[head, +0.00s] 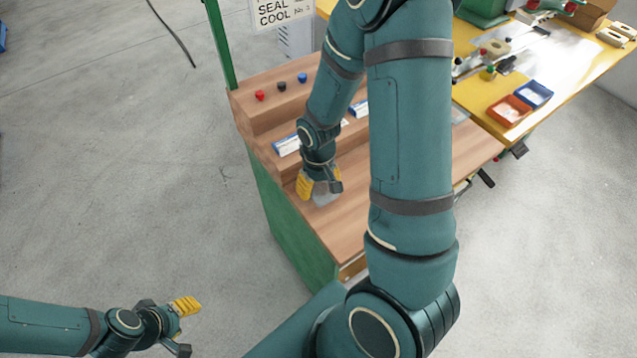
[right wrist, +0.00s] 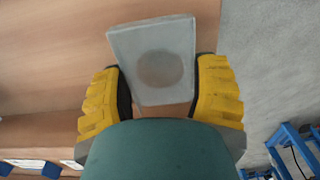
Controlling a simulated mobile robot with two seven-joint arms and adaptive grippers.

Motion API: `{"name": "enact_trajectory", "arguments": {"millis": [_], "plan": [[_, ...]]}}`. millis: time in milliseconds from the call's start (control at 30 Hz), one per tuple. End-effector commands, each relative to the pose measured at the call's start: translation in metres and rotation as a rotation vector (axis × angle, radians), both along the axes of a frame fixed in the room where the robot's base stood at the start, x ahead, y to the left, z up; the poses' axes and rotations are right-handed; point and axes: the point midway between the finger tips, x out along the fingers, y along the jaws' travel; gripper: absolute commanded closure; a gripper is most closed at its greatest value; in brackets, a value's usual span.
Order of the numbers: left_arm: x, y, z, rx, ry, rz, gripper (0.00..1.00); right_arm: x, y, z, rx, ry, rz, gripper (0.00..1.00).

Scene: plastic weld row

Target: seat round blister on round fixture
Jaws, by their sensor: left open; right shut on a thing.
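My right gripper (head: 320,187) is low over the front of the wooden bench, shut on a translucent piece. In the right wrist view this round blister (right wrist: 160,62) is a clear, squarish sheet with a round shape in its middle. It sits between the two yellow fingers of my right gripper (right wrist: 160,95), slightly tilted in the picture. It also shows small and pale in the head view (head: 325,199). My left gripper (head: 187,326) is open and empty, over the floor at lower left. I cannot make out the round fixture; my right arm hides part of the bench.
The stepped wooden bench (head: 352,220) has red, black and blue knobs (head: 282,87) on its top step. Blue-and-white boxes (head: 287,146) lie on a lower step. A green post (head: 220,45) rises at the bench's left. An orange bin (head: 508,111) and a blue bin (head: 535,94) stand at right.

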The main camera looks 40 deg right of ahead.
Motion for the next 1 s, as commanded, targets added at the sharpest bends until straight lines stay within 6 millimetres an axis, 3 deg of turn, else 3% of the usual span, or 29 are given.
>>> {"name": "enact_trajectory", "arguments": {"millis": [1000], "plan": [[0.0, 0.0, 0.037, 0.0, 0.0, 0.0, 0.53, 0.0, 0.0, 0.046, 0.0, 0.0, 0.0, 0.59]]}}
